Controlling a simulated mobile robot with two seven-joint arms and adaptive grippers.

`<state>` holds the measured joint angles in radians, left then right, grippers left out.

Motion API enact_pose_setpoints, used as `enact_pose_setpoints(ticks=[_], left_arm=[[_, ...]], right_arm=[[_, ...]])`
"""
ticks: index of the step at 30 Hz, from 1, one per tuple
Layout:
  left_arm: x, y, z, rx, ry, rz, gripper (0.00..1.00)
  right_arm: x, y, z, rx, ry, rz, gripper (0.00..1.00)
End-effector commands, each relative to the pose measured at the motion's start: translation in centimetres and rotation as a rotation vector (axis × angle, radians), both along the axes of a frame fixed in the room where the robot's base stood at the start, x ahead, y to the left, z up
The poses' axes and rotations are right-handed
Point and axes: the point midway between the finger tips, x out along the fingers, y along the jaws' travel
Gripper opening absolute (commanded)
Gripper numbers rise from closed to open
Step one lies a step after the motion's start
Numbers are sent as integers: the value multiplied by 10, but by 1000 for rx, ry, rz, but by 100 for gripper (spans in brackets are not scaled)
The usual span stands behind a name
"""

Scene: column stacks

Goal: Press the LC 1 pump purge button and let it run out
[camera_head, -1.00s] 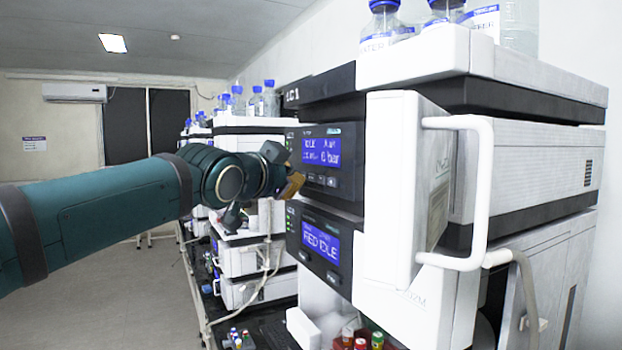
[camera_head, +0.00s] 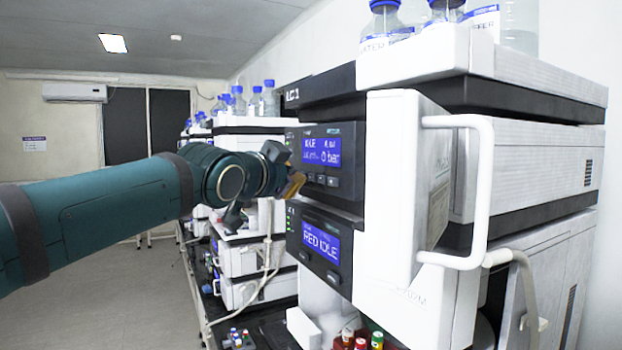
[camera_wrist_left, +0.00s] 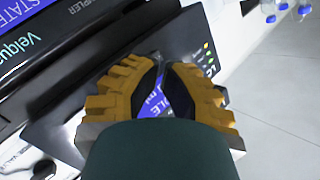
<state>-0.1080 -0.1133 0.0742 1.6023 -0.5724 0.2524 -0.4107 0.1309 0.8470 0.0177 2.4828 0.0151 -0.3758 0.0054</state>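The LC 1 stack (camera_head: 292,95) stands at centre right. Its upper dark panel has a blue pump display (camera_head: 321,151) that reads IDLE and what looks like 0 bar. A row of small dark buttons (camera_head: 322,179) sits below the display; their labels are too small to read. My left gripper (camera_head: 294,186), with yellow-brown toothed fingers, is at the panel's left edge, beside the buttons. Contact cannot be told. In the left wrist view the fingers (camera_wrist_left: 163,66) lean towards each other, with blue display showing between them; whether the tips meet is unclear. My right gripper is out of view.
A lower display (camera_head: 321,240) reads RED IDLE. A white door with a handle (camera_head: 480,190) juts out on the right. Blue-capped bottles (camera_head: 385,25) stand on top. Small coloured vials (camera_head: 360,342) are below. Open floor (camera_head: 110,300) lies to the left.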

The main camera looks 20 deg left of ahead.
Motion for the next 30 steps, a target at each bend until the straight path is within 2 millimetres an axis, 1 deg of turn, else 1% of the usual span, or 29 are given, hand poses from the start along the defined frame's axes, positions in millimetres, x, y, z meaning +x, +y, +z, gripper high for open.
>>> enact_pose_setpoints(ticks=[6,30], left_arm=[[5,-5,-2,1,1,0,0],[9,-8,0,0,0,0,0]], right_arm=[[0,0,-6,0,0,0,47],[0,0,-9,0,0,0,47]])
